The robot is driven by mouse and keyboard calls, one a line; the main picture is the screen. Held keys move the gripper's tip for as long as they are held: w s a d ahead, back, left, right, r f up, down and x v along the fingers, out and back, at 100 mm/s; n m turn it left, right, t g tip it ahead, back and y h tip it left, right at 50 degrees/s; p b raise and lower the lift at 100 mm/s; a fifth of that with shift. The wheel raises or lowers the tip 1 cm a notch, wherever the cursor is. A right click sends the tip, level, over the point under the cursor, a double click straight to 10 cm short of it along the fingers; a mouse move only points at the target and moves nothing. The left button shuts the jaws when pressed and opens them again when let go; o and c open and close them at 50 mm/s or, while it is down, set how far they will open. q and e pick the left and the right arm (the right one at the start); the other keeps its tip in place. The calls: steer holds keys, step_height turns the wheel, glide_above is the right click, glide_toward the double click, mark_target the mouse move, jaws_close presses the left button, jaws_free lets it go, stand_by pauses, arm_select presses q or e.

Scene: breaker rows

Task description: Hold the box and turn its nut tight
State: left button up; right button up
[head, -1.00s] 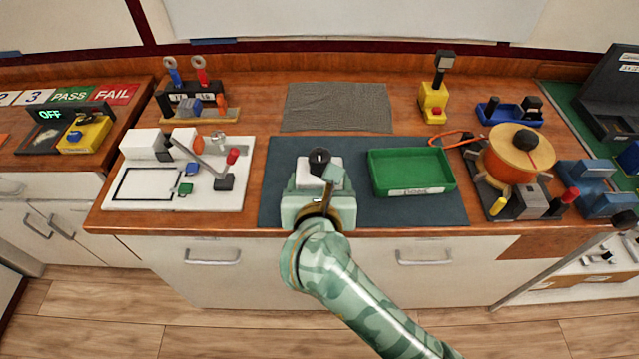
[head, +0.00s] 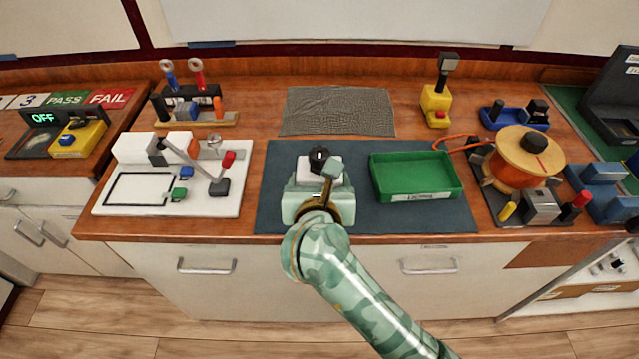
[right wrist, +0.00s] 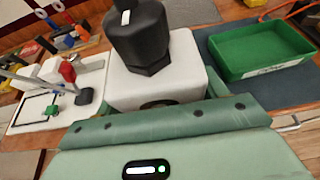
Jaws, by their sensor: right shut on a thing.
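The small white box (head: 305,172) is on the dark mat in front of me, with a black nut (head: 319,157) on its top. My right gripper (head: 318,186) is shut on the box from the front side. In the right wrist view the white box (right wrist: 155,88) sits between the fingers of the gripper (right wrist: 160,104). The faceted black nut (right wrist: 140,45) stands above the box top there, and a light mark shows on it. The box's underside is hidden, so I cannot tell whether it touches the mat. My left gripper is not in view.
A green tray (head: 417,194) stands close right of the box on the dark mat (head: 270,210). A white board with a red-tipped lever (head: 228,158) is at the left. An orange spool (head: 513,172) is at the right. A grey textured sheet (head: 338,112) lies behind.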

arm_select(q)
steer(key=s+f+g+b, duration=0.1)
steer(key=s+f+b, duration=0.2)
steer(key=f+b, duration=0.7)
arm_select(e)
steer(key=shift+w+f, duration=2.15)
steer(key=shift+w, duration=0.3)
steer(key=shift+w+f, duration=2.15)
steer(key=shift+w, duration=0.25)
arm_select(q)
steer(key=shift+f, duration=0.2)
arm_select(e)
steer(key=shift+f, duration=0.25)
